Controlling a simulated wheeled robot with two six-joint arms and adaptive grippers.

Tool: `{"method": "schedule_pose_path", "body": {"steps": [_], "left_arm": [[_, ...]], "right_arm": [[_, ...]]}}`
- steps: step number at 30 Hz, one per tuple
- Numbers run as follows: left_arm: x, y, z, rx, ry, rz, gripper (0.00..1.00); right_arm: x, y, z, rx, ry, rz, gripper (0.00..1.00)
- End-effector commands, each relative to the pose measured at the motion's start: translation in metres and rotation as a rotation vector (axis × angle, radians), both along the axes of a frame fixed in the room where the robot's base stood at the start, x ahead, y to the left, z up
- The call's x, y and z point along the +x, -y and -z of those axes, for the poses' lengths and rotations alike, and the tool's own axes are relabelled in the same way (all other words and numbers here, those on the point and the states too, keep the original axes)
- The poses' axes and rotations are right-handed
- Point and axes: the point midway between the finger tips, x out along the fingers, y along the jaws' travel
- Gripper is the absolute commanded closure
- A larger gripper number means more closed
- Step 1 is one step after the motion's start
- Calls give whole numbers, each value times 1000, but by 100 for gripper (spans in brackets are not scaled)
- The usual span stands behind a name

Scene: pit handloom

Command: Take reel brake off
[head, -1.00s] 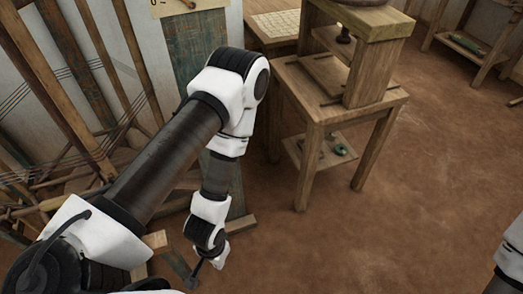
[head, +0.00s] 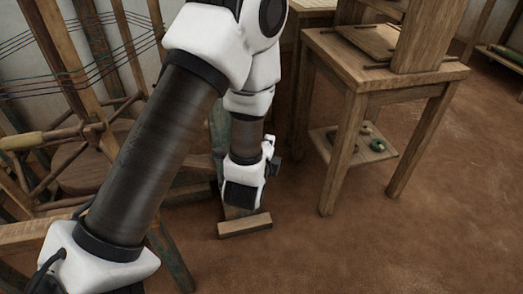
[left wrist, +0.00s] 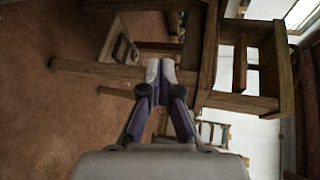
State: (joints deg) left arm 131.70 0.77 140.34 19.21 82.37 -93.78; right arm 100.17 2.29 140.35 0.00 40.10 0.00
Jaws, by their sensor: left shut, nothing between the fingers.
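The wooden reel (head: 95,130), with spokes, posts and stretched threads, stands at the left in the head view, partly hidden behind my left arm. I cannot single out its brake. My left gripper (head: 272,158) is right of the reel, above a small wooden foot block near the floor, and apart from the reel. In the left wrist view its fingertips (left wrist: 160,70) meet with nothing between them, and they point toward wooden table legs and rails. My right gripper is not in view.
A wooden stand (head: 375,85) with a lower shelf stands right of my left gripper. A wooden foot block (head: 245,225) lies on the floor below the gripper. The brown earth floor (head: 400,240) is clear at the lower right.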

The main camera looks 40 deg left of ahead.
Motion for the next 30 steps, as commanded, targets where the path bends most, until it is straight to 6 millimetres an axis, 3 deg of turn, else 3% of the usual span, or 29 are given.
{"method": "schedule_pose_path", "body": {"steps": [1, 3, 8, 17, 23, 30], "left_arm": [[4, -3, 7, 77, 34, 5, 100], [7, -5, -5, 158, 59, 7, 100], [8, -7, -17, 202, 68, 7, 100], [13, -9, -14, 197, 66, 8, 100], [43, -21, -7, 195, 69, 5, 100], [92, -41, 1, 196, 67, 6, 100]], "right_arm": [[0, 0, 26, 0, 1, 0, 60], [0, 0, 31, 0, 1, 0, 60], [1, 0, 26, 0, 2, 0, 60], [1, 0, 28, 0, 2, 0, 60], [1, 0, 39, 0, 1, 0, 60], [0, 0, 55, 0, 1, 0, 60]]}}
